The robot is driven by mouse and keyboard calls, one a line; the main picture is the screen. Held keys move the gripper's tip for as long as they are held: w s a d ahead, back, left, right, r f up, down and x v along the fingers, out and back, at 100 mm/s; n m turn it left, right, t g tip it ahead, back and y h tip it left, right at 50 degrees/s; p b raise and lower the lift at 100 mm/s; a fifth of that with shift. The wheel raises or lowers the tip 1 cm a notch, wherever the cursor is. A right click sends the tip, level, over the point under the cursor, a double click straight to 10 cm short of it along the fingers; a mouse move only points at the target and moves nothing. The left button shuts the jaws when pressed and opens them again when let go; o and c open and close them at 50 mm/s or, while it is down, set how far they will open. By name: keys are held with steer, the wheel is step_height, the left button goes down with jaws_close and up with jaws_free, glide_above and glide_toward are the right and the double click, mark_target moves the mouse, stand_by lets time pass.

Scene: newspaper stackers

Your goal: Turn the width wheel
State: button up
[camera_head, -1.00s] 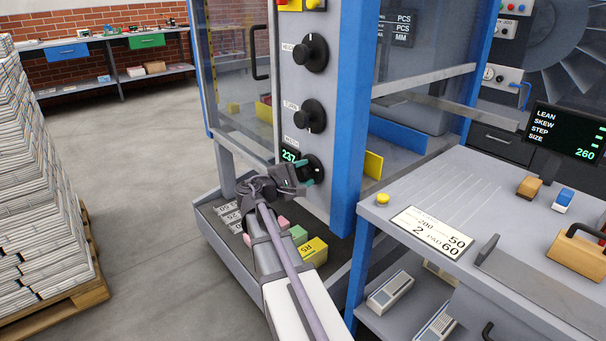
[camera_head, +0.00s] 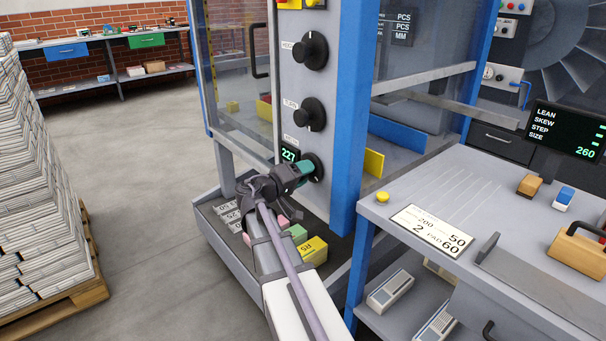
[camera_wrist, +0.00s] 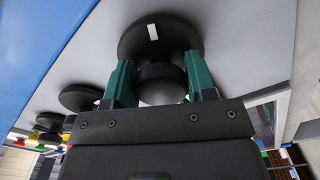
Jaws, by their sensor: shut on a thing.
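The width wheel (camera_head: 317,168) is the lowest of the black knobs on the machine's grey front panel. It also shows in the wrist view (camera_wrist: 160,33), a round black disc with a white mark and a hub. My gripper (camera_head: 303,170) reaches up to it from below left. In the wrist view my gripper (camera_wrist: 160,85) has its green fingers on either side of the hub, shut on it. My gripper hides part of the wheel in the head view.
Two more black knobs, the upper (camera_head: 311,50) and the middle (camera_head: 309,114), sit above on the panel. A blue post (camera_head: 352,120) stands close at right. Coloured blocks, including a yellow one (camera_head: 313,250), lie below my gripper. A grey worktable (camera_head: 470,200) stands at right.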

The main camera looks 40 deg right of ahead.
steer(key=m, duration=0.7)
steer(key=shift+w+f, duration=0.1)
steer(key=shift+f, duration=0.05)
steer(key=m, duration=0.6)
steer(key=shift+w+m, duration=0.15)
steer(key=shift+m, duration=0.25)
steer(key=m, duration=0.6)
steer(key=shift+w, duration=0.15)
steer(key=m, duration=0.6)
steer(key=shift+m, duration=0.4)
steer(key=o, duration=0.9)
